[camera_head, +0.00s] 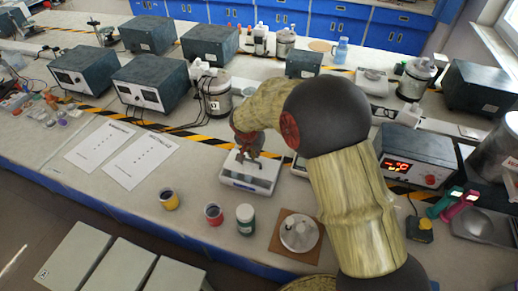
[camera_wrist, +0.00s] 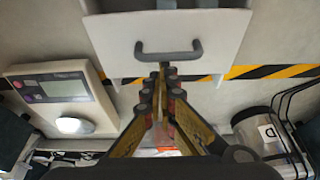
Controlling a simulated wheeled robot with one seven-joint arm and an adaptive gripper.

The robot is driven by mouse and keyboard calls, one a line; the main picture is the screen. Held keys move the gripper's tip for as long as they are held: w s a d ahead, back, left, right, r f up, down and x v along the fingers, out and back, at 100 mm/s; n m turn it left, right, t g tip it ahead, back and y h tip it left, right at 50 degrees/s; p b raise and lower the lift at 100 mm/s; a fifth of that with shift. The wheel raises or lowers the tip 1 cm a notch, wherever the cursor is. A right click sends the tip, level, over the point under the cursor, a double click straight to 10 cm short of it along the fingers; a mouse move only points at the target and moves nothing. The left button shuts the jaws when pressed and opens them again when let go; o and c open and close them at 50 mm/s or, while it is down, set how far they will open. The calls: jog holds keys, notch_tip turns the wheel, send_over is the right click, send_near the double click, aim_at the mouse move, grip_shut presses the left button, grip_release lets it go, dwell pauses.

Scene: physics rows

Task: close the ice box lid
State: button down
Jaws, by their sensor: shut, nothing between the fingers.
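A pale panel (camera_wrist: 215,30) with a dark bar handle (camera_wrist: 168,50) fills the upper middle of the wrist view. It may be part of the ice box; I cannot tell whether it is the lid or how far it stands open. No ice box is clearly recognisable in the head view. My gripper (camera_wrist: 166,76) is shut and empty, its fingertips just below the handle in the wrist view. Whether they touch it is unclear.
A lidded metal vessel (camera_head: 217,100) stands behind my gripper, beside grey instrument boxes (camera_head: 150,82). Small jars (camera_head: 245,220) and a round metal object (camera_head: 299,234) on a brown board line the front. Two paper sheets (camera_head: 141,160) lie left. Grey boxes (camera_head: 75,255) stand below the bench.

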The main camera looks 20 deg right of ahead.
aim_at(252, 171)
jog(key=s+a, duration=0.1)
jog(key=s+a+b, duration=0.1)
jog(key=s, duration=0.1)
jog(key=shift+s+f, duration=0.1)
jog(key=shift+s, duration=0.05)
dwell(0.3)
jog(key=v, duration=1.2)
